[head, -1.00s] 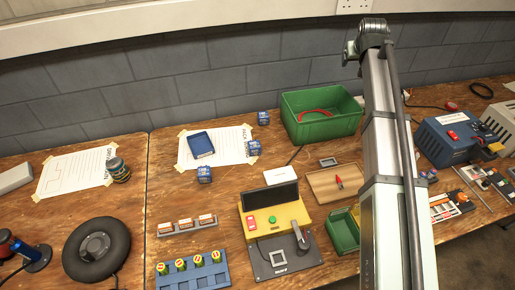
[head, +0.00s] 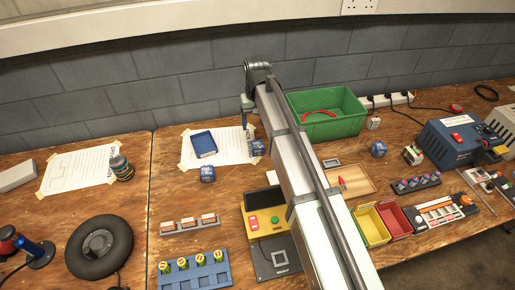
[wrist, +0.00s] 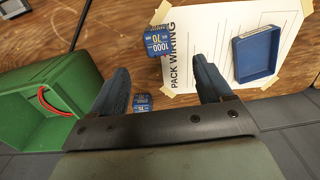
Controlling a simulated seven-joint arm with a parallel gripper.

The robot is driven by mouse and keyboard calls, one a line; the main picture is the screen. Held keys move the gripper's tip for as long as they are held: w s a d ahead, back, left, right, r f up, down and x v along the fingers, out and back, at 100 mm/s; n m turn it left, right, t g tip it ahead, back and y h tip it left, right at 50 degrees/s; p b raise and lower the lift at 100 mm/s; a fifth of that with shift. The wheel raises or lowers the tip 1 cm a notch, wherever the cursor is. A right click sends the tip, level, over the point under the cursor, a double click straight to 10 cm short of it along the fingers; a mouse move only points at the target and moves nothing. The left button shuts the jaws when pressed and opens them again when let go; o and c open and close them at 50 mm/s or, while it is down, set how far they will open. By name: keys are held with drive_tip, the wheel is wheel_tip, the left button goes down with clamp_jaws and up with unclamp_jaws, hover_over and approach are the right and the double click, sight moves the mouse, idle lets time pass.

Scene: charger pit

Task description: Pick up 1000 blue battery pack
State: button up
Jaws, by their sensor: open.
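A blue battery pack (wrist: 156,40) with a white "1000" and "70" on its label sits at the edge of the paper sheet; it also shows in the head view (head: 257,147). A second blue pack (wrist: 142,103) lies nearer the wall, partly hidden by my gripper, its number not readable. A third blue pack (head: 207,173) stands in front of the sheet and a fourth (head: 378,149) to the right, their numbers too small to read. My gripper (wrist: 160,70) is open and empty above the bench, its fingers on either side of the second pack in the picture.
The taped wiring sheet (head: 234,146) carries a blue tray (head: 203,144). A green bin (head: 359,112) with a red strip inside stands right of my gripper, along the wall. Yellow (head: 371,226) and red (head: 396,219) bins lie farther right. My arm hides part of the bench.

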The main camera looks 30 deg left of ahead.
sight(257, 144)
wheel_tip(257, 144, down, 8)
drive_tip(key=shift+r, duration=0.2)
drive_tip(key=shift+w+f, duration=0.15)
drive_tip(key=shift+f, duration=1.2)
drive_tip(key=shift+w+f, duration=0.15)
drive_tip(key=shift+f, duration=1.15)
drive_tip(key=shift+c, duration=0.4)
drive_tip(key=c, duration=1.1)
drive_tip(key=shift+c, duration=0.2)
drive_tip(key=shift+r, duration=0.1)
